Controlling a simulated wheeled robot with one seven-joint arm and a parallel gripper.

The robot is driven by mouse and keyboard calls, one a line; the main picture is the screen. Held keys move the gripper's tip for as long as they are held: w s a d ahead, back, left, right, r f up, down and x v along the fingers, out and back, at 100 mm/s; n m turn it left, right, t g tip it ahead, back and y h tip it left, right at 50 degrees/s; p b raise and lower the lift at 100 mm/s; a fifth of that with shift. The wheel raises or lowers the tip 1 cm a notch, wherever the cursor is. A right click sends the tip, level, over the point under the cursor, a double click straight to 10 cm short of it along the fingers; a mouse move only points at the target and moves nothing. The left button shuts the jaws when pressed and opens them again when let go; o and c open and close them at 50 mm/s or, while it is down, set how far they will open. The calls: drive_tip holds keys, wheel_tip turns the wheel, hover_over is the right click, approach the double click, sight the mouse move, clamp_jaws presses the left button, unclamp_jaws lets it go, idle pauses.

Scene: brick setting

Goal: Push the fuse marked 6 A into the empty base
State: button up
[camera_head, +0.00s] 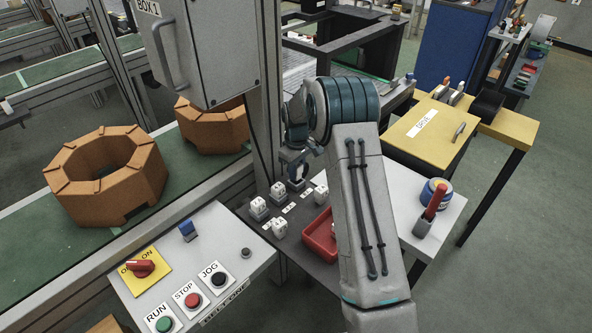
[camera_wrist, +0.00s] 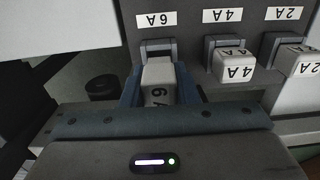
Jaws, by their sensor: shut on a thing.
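In the wrist view a white fuse marked 6 A (camera_wrist: 158,82) sits between the two blue-grey fingers of my gripper (camera_wrist: 159,90), which is shut on it. The fuse's far end is right at the grey base (camera_wrist: 157,46) under the 6 A label (camera_wrist: 156,19). I cannot tell how far it is in, or if it only touches. In the head view my gripper (camera_head: 296,163) is over the back of the dark panel (camera_head: 296,243); the held fuse is not clear there.
A white 4 A fuse (camera_wrist: 234,65) and a 2 A fuse (camera_wrist: 297,58) sit in bases to the right in the wrist view. A grey cabinet (camera_head: 207,45) hangs at the back left.

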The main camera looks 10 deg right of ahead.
drive_tip(key=shift+f, duration=0.15)
drive_tip(key=shift+f+b, duration=0.75)
drive_tip(key=shift+f, duration=0.15)
drive_tip(key=shift+r, duration=0.15)
drive_tip(key=shift+r+p, duration=0.45)
drive_tip(key=shift+r, duration=0.3)
drive_tip(key=shift+f+b, duration=0.25)
drive_tip(key=shift+b, duration=0.1)
idle(0.9)
drive_tip(key=shift+f+b, duration=0.45)
drive_tip(key=shift+f, duration=0.2)
drive_tip(key=shift+r, duration=0.1)
drive_tip(key=shift+r+p, duration=0.45)
drive_tip(key=shift+r, duration=0.35)
